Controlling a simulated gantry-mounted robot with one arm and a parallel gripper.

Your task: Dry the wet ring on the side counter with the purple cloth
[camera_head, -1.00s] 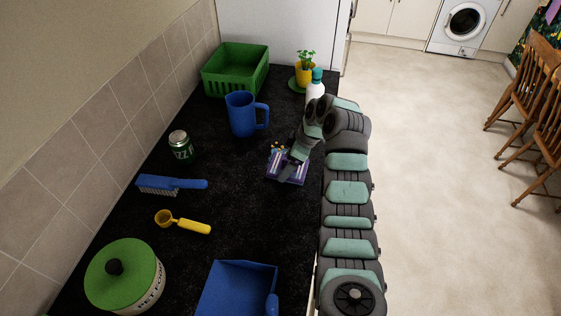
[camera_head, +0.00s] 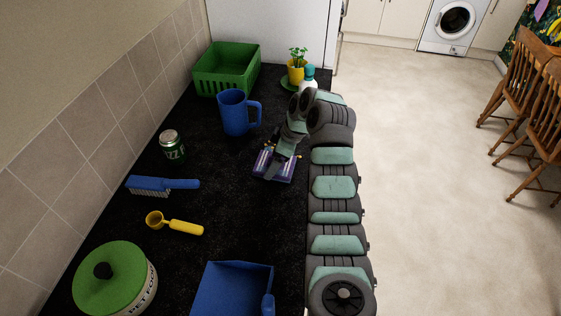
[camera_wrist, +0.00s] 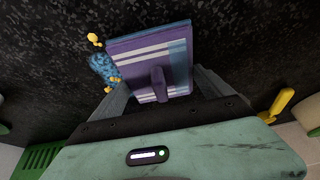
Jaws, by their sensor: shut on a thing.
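The purple cloth (camera_head: 287,175) has pale stripes and a blue band, and looks folded into a flat pad. It is at the counter's right side in the head view. My gripper (camera_head: 279,157) is shut on it from above. In the wrist view the cloth (camera_wrist: 135,55) sits between the fingers of my gripper (camera_wrist: 160,84). The cloth appears to be at or just above the dark side counter (camera_head: 225,175); I cannot tell whether it touches. No wet ring can be made out on the speckled surface.
A small blue patterned thing with yellow bits (camera_wrist: 103,66) is close beside the cloth. A blue mug (camera_head: 234,115), green basket (camera_head: 225,70), potted plant (camera_head: 297,70) and white bottle (camera_head: 308,78) stand beyond. A can (camera_head: 172,147), brush (camera_head: 150,184) and yellow scoop (camera_head: 180,227) line the left.

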